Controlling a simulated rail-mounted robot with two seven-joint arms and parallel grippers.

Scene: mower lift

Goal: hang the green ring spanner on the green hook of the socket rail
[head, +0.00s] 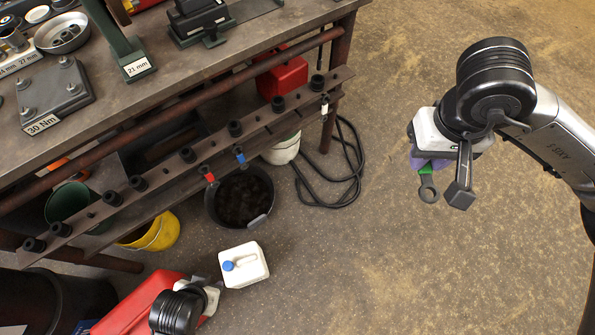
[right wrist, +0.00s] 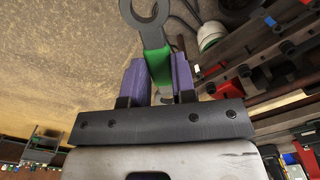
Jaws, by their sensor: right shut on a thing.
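My right gripper (head: 429,163) hangs over open floor, right of the bench. Its purple fingers are shut on the green ring spanner (head: 428,187), whose grey ring end sticks out past the fingertips. In the right wrist view, the spanner's green band (right wrist: 160,68) lies between the fingers. The socket rail (head: 168,172) runs along the bench front, well left of the spanner. It carries red, blue and white hooks; I cannot make out a green hook in the head view. My left gripper (head: 207,291) is at the bottom, mostly hidden by its wrist.
A white jug with a blue cap (head: 245,267) stands on the floor near my left gripper. A black tub (head: 240,222), a yellow bucket (head: 160,232) and a coiled black hose (head: 350,180) lie below the rail. The floor between rail and spanner is mostly clear.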

